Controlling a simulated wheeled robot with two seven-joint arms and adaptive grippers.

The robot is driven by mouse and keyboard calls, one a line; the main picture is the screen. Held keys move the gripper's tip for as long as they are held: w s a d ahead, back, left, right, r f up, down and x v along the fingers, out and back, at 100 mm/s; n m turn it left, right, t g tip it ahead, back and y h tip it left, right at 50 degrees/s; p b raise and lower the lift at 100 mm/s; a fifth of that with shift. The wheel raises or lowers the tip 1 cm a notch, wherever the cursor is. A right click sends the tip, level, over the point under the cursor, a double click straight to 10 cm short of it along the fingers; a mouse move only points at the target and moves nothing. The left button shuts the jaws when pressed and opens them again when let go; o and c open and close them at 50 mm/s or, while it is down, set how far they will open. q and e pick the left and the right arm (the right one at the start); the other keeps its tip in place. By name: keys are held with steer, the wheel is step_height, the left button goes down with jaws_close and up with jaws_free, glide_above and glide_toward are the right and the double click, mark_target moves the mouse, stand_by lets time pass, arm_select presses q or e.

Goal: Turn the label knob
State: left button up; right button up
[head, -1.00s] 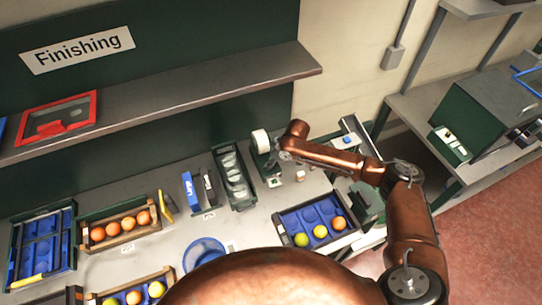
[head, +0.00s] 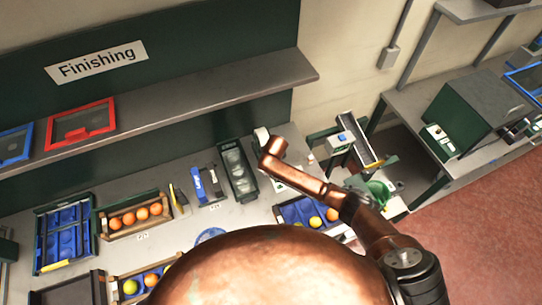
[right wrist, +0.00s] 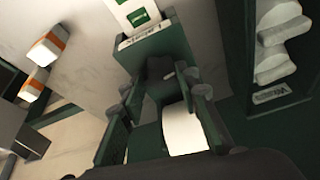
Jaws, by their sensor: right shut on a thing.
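The label dispenser is a dark green stand with a white roll (head: 262,136) at the back of the bench in the head view. In the right wrist view its green body (right wrist: 160,48) is close and its white roll (right wrist: 183,130) shows below. My right gripper (right wrist: 162,92) reaches to the dispenser, with its fingers on either side of a small dark part that looks like the knob (right wrist: 160,68). It is shut on it; the exact contact is dim. In the head view my arm link covers this gripper. My left gripper is not in view.
A dark green tray of pale pieces (head: 238,170) stands close left of the dispenser. A blue tray with fruit (head: 290,212) lies in front. A wooden crate of oranges (head: 107,224) is further left. The grey shelf (head: 190,100) overhangs the bench's back.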

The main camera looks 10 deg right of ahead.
steer(key=shift+a+m+h+p, duration=0.1)
steer(key=shift+m+h+p, duration=0.25)
steer(key=shift+m, duration=0.55)
steer(key=o, duration=1.2)
steer(key=shift+c, duration=0.2)
steer(key=v, duration=1.2)
steer(key=shift+a, duration=0.1)
